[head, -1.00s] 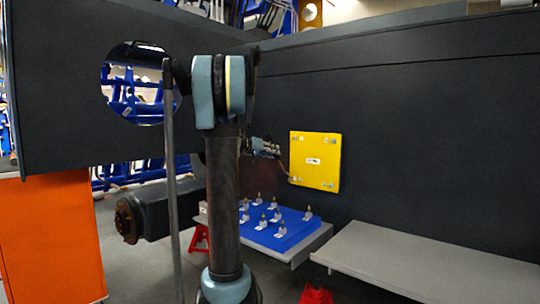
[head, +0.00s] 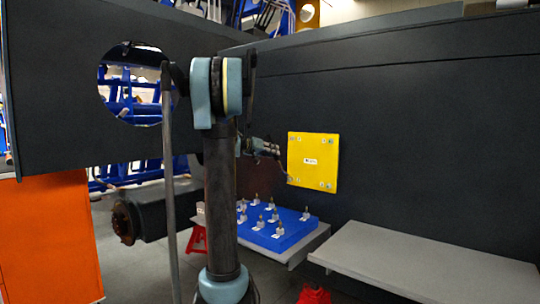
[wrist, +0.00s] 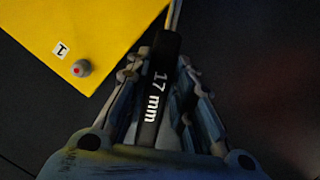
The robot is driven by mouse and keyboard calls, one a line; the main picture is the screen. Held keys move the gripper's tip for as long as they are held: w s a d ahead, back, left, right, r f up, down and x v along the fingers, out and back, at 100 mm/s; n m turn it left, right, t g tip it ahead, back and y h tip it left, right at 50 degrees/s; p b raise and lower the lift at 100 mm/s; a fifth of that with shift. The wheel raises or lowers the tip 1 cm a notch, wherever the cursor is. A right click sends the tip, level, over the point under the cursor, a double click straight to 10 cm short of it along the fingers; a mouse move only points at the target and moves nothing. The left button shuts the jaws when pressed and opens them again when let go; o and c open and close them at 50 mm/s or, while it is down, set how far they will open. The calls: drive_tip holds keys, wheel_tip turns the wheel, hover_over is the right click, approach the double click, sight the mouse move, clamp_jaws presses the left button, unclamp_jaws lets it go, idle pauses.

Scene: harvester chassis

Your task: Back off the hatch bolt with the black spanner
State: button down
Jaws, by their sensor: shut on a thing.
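The yellow hatch (head: 313,160) is on the dark chassis wall, with bolts near its corners. In the wrist view a corner of the hatch (wrist: 60,30) shows a bolt (wrist: 81,68) with a reddish centre beside a label "1". My gripper (wrist: 160,85) is shut on the black spanner (wrist: 158,90), marked "17 mm". The spanner's shaft runs up past the hatch edge, and its far end is out of the wrist view. In the head view my gripper (head: 268,149) is just left of the hatch; whether the spanner touches a bolt cannot be told.
A blue tray (head: 292,236) with several upright pieces stands on a grey shelf below the hatch. A bare grey shelf (head: 420,262) extends to the right. A round opening (head: 135,85) is in the dark panel at left.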

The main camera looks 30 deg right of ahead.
drive_tip(key=shift+w, duration=0.1)
drive_tip(key=shift+w+a+f+n+g+h, duration=0.15)
drive_tip(key=shift+w+a+f+n, duration=0.05)
drive_tip(key=shift+w+f+n, duration=0.3)
drive_tip(key=shift+w+a+f+n+g+h, duration=0.2)
drive_tip(key=shift+w+f+n, duration=0.2)
drive_tip(key=shift+w, duration=0.15)
drive_tip(key=shift+w+a+f+n, duration=0.2)
drive_tip(key=shift+w+f+n, duration=0.2)
drive_tip(key=shift+w+f, duration=0.15)
drive_tip(key=shift+w+a+f+n, duration=0.2)
drive_tip(key=shift+w+f+n, duration=0.2)
drive_tip(key=shift+f, duration=0.15)
drive_tip(key=shift+w+a+f+n+g+h, duration=0.15)
drive_tip(key=shift+w+f+n+g+h, duration=0.1)
drive_tip(key=shift+w+f+n, duration=0.3)
drive_tip(key=shift+w+a+f+n+g+h, duration=0.1)
drive_tip(key=shift+w+f+n+g+h, duration=0.2)
drive_tip(key=shift+f, duration=0.4)
